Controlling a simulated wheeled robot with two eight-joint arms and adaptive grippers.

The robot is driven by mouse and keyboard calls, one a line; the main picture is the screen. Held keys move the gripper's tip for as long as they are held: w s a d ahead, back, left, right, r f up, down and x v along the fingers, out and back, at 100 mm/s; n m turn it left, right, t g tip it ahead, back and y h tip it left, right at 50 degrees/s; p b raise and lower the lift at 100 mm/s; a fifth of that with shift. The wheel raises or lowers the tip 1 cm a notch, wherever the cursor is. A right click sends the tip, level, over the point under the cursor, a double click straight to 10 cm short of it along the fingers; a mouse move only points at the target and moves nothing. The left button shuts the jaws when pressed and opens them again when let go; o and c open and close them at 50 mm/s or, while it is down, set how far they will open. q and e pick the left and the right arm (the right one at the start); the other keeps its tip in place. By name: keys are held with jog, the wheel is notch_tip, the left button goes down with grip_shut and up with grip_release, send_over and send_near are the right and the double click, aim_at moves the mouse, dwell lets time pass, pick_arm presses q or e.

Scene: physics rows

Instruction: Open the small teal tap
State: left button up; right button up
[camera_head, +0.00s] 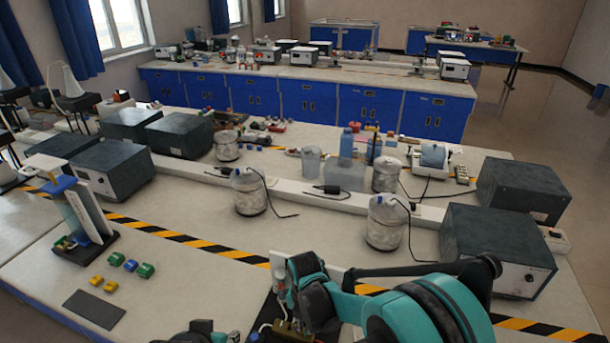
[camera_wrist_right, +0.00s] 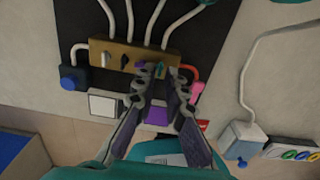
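A tan manifold block (camera_wrist_right: 135,55) with white tubes lies on a dark board in the right wrist view. A small teal piece (camera_wrist_right: 160,70), which looks like the teal tap, is on its right part. Dark handles (camera_wrist_right: 124,60) and a purple one sit to its left. My right gripper (camera_wrist_right: 159,76) has its fingertips close together around the teal piece. I cannot tell whether they touch it. In the head view the block (camera_head: 293,328) is largely hidden by my right arm and gripper (camera_head: 290,300). My left gripper (camera_head: 200,332) shows only partly at the bottom edge.
A blue-knobbed fitting (camera_wrist_right: 75,79) and a red-and-pink hose (camera_wrist_right: 194,80) flank the block. A white box (camera_wrist_right: 242,138) stands at right. In the head view, a stand (camera_head: 82,215), coloured pieces (camera_head: 145,270) and a dark plate (camera_head: 94,309) are at left.

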jog(key=shift+f, duration=0.3)
dwell(0.4)
jog(key=shift+r, duration=0.35)
jog(key=shift+c, duration=0.3)
grip_shut()
jog(key=shift+o, duration=0.3)
grip_release()
jog(key=shift+r, duration=0.1)
